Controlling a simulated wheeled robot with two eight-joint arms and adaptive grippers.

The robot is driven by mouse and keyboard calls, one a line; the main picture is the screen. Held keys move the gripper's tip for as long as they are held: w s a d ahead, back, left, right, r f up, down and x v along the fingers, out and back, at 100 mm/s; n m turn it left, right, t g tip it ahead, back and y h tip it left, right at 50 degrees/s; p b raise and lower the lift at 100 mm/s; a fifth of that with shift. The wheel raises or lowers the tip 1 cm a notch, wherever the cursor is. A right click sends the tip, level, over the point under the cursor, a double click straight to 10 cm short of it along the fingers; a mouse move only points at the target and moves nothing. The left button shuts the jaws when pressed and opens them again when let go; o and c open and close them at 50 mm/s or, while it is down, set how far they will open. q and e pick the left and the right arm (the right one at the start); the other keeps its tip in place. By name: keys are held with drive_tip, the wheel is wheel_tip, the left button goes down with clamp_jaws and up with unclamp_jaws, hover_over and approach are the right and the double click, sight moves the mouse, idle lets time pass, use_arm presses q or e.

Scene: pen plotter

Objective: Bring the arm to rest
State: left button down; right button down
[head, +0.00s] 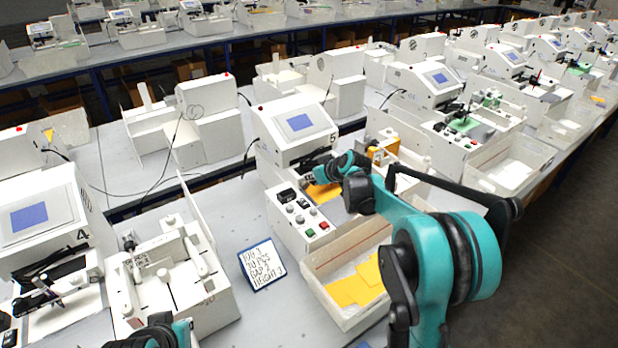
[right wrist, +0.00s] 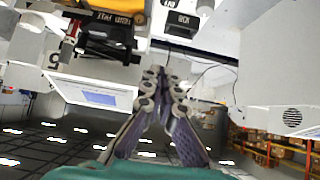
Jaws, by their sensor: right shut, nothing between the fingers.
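My right arm (head: 440,260) reaches in from the lower right, bent over the plotter station with the open bin. Its gripper (head: 308,181) is at the front of the plotter machine (head: 297,125), above an orange-yellow sheet (head: 324,196). In the right wrist view the fingers of this gripper (right wrist: 155,75) come together at the tips with nothing between them. Whether the tips touch the machine cannot be told. A teal and black part of my left arm (head: 160,334) shows at the bottom left edge; its fingers are out of view.
A white bin (head: 322,262) with yellow sheets (head: 357,284) stands below my right arm. A control panel (head: 303,212) with buttons is left of the wrist. A handwritten sign (head: 261,265) stands on the table. Another plotter (head: 45,225) is at the left. Open floor (head: 560,250) lies at the right.

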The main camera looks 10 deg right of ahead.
drive_tip(key=shift+f, duration=0.1)
drive_tip(key=s+a+m+g+h+b, duration=0.15)
drive_tip(key=s+b, duration=0.35)
drive_tip(key=s, duration=1.5)
drive_tip(key=s+d+f+m+h+b, duration=0.1)
drive_tip(key=s+f, duration=0.4)
drive_tip(key=s, duration=0.5)
drive_tip(key=s+f+m+h+b, duration=0.1)
drive_tip(key=s+f+m+b, duration=0.1)
drive_tip(key=s, duration=0.9)
wheel_tip(320, 180, down, 3)
drive_tip(key=shift+d+r+b, duration=0.1)
drive_tip(key=shift+d+b, duration=0.25)
drive_tip(key=shift+b, duration=0.1)
drive_tip(key=shift+g, duration=0.25)
